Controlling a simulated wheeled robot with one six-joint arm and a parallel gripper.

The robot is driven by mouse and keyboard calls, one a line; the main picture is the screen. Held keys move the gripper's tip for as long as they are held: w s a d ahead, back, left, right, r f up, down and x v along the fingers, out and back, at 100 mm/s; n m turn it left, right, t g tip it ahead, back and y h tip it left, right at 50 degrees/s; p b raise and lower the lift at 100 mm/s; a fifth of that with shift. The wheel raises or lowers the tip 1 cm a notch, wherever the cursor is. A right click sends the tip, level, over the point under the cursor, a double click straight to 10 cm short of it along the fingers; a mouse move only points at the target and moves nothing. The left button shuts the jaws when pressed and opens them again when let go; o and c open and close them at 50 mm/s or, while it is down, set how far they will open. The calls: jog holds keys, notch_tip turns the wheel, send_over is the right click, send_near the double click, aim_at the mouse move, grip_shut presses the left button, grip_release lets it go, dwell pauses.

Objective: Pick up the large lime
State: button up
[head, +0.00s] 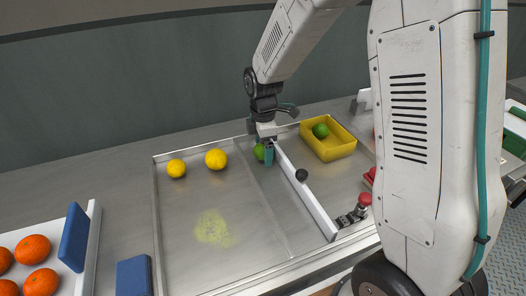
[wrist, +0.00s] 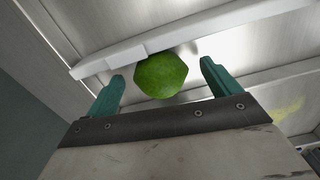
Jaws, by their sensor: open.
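A green lime (head: 259,151) lies on the metal tray beside the white divider bar, partly hidden by my gripper in the head view. In the wrist view the lime (wrist: 161,75) sits between my two teal fingers, with gaps on both sides. My gripper (wrist: 160,85) is open around it; in the head view my gripper (head: 267,154) is down at the tray. Another lime (head: 321,130) lies in a yellow bin (head: 335,153) to the right. I cannot tell for certain which lime is larger.
Two yellow lemons (head: 216,159) (head: 176,168) lie on the tray (head: 180,235) left of my gripper. The white bar (head: 310,200) with a black knob (head: 301,175) runs close by on the right. Oranges (head: 33,249) and blue blocks (head: 74,238) are at the lower left.

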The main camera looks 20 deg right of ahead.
jog(key=shift+f, duration=0.25)
jog(key=c, duration=1.1)
jog(key=shift+r, duration=0.1)
